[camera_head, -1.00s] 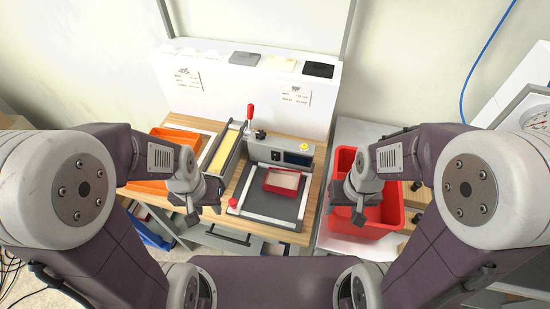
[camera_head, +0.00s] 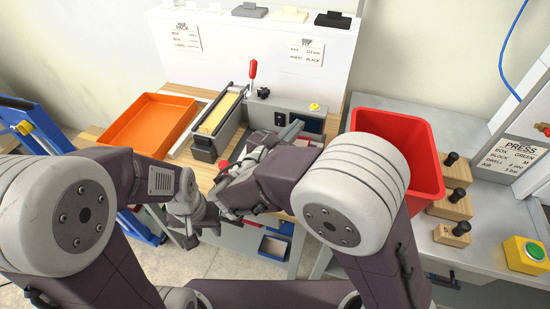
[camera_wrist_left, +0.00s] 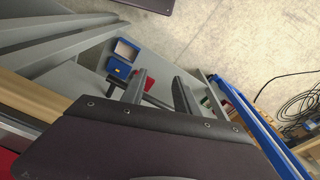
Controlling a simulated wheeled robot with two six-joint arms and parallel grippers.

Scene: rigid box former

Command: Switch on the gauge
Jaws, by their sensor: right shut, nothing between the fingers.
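The grey unit with a dark display and a small black switch, which looks like the gauge (camera_head: 313,123), stands at the back of the bench. The black switch (camera_head: 280,118) is on its front face, left of the display. My right gripper (camera_head: 293,131) is shut and empty, just in front of the unit near the switch and display. I cannot tell whether it touches. My right arm hides most of the plate in front of the unit. My left gripper (camera_head: 190,236) hangs low over the front edge of the bench; in the left wrist view its fingers (camera_wrist_left: 160,92) are apart and empty.
A red bin (camera_head: 427,150) stands at right, beside wooden blocks with black knobs (camera_head: 455,190) and a green button (camera_head: 535,252).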

